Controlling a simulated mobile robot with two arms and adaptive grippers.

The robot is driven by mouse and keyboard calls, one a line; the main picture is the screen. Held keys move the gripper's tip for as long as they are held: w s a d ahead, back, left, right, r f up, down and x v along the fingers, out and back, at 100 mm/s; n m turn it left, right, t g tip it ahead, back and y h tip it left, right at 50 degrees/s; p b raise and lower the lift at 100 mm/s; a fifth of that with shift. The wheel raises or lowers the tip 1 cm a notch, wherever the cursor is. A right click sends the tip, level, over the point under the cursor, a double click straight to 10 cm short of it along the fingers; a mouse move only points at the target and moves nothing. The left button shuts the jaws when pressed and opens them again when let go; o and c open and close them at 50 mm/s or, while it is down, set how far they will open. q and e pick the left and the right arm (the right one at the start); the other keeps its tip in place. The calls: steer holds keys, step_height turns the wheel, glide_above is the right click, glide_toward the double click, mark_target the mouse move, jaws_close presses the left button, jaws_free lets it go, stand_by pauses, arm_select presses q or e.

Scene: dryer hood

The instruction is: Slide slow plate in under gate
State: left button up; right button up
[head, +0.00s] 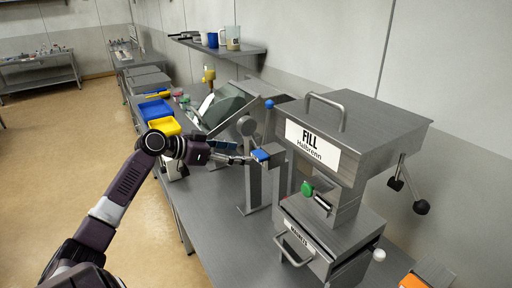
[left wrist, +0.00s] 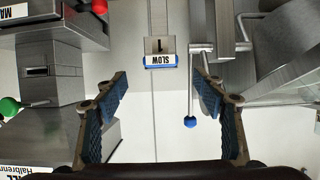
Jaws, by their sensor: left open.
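The slow plate (left wrist: 160,61) shows in the left wrist view as a small piece with a blue edge, labelled "SLOW", below a slot marked 1. It appears as a blue-topped piece (head: 260,155) on a grey post in the head view. My left gripper (head: 244,159) is beside it, on its left. In the left wrist view my left gripper (left wrist: 162,95) is open and empty, with the plate centred beyond and between the fingertips, apart from both. I cannot tell which part is the gate. My right gripper is not in view.
A metal machine labelled "FILL Halbrenn" (head: 312,145) with a green knob (head: 307,188) stands right of the post. A rod with a blue ball (left wrist: 190,122) hangs near the right finger. Blue (head: 155,109) and yellow (head: 164,127) bins sit on the bench behind.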

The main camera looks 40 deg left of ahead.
mark_target(258, 154)
arm_select(q)
steer(key=x, duration=0.1)
steer(key=p+x, duration=0.1)
steer(key=x, duration=0.1)
steer(key=p+x, duration=0.1)
steer(key=shift+w+r, duration=0.25)
steer(key=shift+w, duration=0.05)
steer(key=shift+p+x, duration=0.5)
steer(key=shift+x, duration=0.65)
steer(key=shift+w+f, duration=0.15)
steer(key=shift+f, duration=0.1)
steer(key=shift+c, duration=0.5)
steer(key=c, duration=0.5)
steer(key=shift+c, duration=1.2)
steer(key=c, duration=0.5)
steer(key=o, duration=0.5)
steer(key=c, duration=0.8)
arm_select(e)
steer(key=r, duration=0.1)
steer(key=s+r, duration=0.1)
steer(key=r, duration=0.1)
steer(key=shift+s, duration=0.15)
